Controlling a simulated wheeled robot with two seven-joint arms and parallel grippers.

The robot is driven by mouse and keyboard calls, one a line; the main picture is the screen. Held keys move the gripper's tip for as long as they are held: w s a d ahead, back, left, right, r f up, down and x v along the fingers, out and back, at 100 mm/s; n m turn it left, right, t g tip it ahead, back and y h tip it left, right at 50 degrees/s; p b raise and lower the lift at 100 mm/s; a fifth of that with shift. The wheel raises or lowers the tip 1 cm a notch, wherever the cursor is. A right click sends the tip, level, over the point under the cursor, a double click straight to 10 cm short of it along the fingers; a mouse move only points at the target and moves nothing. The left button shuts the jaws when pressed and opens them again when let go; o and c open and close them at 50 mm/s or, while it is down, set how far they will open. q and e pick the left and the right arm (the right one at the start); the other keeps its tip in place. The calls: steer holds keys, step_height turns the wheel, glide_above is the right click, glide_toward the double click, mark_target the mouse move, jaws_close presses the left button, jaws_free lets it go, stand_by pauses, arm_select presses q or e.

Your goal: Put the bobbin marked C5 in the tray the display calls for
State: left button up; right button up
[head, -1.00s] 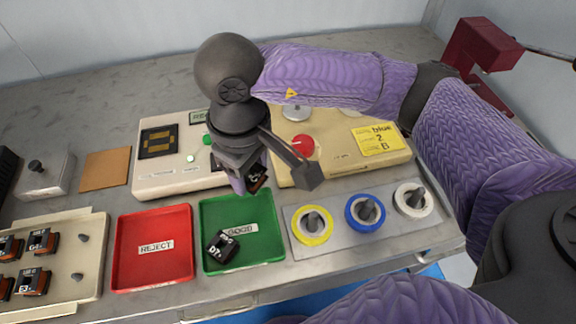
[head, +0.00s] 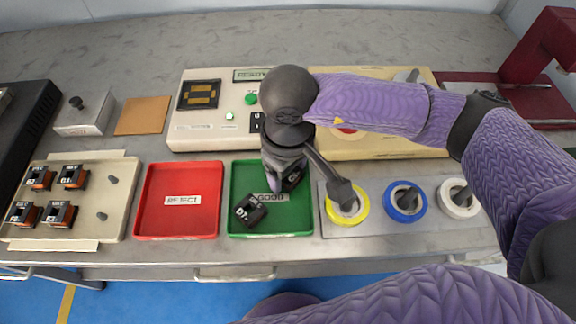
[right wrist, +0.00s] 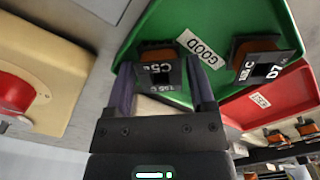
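The bobbin marked C5 (right wrist: 158,66) is dark with an orange-brown winding. It sits between the fingers of my right gripper (right wrist: 160,78), which looks shut on it. In the head view this gripper (head: 283,185) is over the right part of the green tray marked GOOD (head: 240,171), hiding much of the bobbin; I cannot tell whether the bobbin touches the tray floor. The red tray marked REJECT (head: 180,222) is empty. The display (head: 251,75) is on the cream winder unit behind the trays; its text is too small to read surely. My left gripper is out of view.
Another bobbin, marked D7 (head: 250,211), lies in the green tray. Yellow (head: 334,216), blue (head: 394,213) and white (head: 449,210) spools stand to its right. A cream rack (head: 127,217) with several bobbins is at the left. A brown pad (head: 142,115) lies behind the red tray.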

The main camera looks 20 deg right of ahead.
step_height(320, 180, up, 12)
steer(key=p, duration=0.3)
steer(key=shift+r+p, duration=0.15)
steer(key=shift+p, duration=0.15)
stand_by(0.5)
stand_by(1.0)
